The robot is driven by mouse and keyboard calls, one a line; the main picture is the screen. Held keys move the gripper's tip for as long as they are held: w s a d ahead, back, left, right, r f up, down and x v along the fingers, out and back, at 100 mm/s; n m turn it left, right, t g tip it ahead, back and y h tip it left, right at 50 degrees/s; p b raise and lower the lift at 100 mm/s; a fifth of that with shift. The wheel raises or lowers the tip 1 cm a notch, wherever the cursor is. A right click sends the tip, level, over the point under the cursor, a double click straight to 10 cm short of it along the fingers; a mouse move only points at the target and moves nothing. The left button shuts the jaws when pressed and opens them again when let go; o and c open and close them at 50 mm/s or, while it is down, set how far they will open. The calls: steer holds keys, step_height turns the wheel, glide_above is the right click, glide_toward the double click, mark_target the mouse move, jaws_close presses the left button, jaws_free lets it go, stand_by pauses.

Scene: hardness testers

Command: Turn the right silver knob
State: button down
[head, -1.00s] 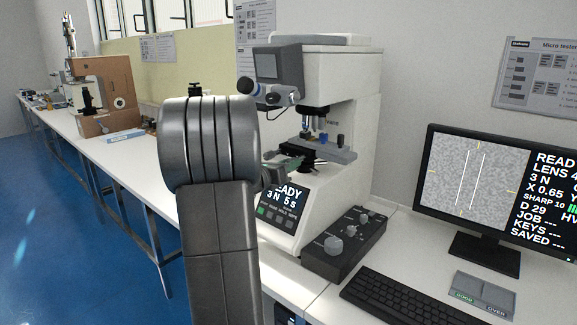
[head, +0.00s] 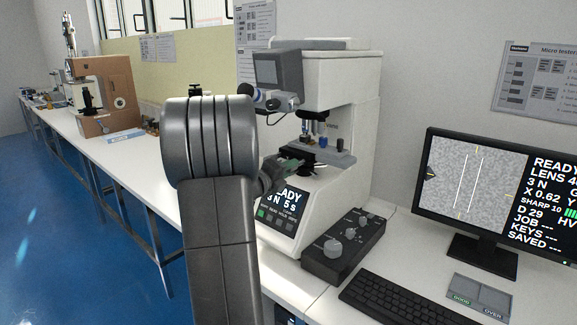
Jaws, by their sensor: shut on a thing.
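The white hardness tester (head: 338,110) stands on the bench in the head view, right of my raised arm. My gripper (head: 292,166) is at the front left of this stage, partly behind my arm. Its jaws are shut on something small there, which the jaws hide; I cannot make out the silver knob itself. The monitor (head: 466,185) shows two slanted white lines on grey speckle, with a dark mark at the left edge of the picture. It reads X 0.62.
A black control box (head: 340,258) with several silver knobs stands in front of the tester. A keyboard (head: 390,298) and a grey pad (head: 480,294) lie on the bench to its right. A brown tester (head: 103,90) stands far left. The bench between is mostly clear.

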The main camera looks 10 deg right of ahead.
steer(key=n+p, duration=0.3)
steer(key=n, duration=0.3)
steer(key=shift+r, duration=0.1)
steer(key=n+p, duration=0.4)
steer(key=n, duration=0.2)
steer(key=shift+n+p, duration=0.3)
steer(key=shift+n, duration=0.1)
steer(key=n+p, duration=0.4)
steer(key=n, duration=0.2)
steer(key=n+p, duration=0.3)
steer(key=n, duration=0.2)
steer(key=shift+f+n, duration=0.25)
steer(key=shift+n, duration=0.25)
steer(key=c, duration=1.2)
jaws_free()
steer(key=shift+r, duration=0.1)
steer(key=shift+c, duration=0.2)
steer(key=shift+s+a, duration=0.1)
steer(key=shift+a, duration=0.05)
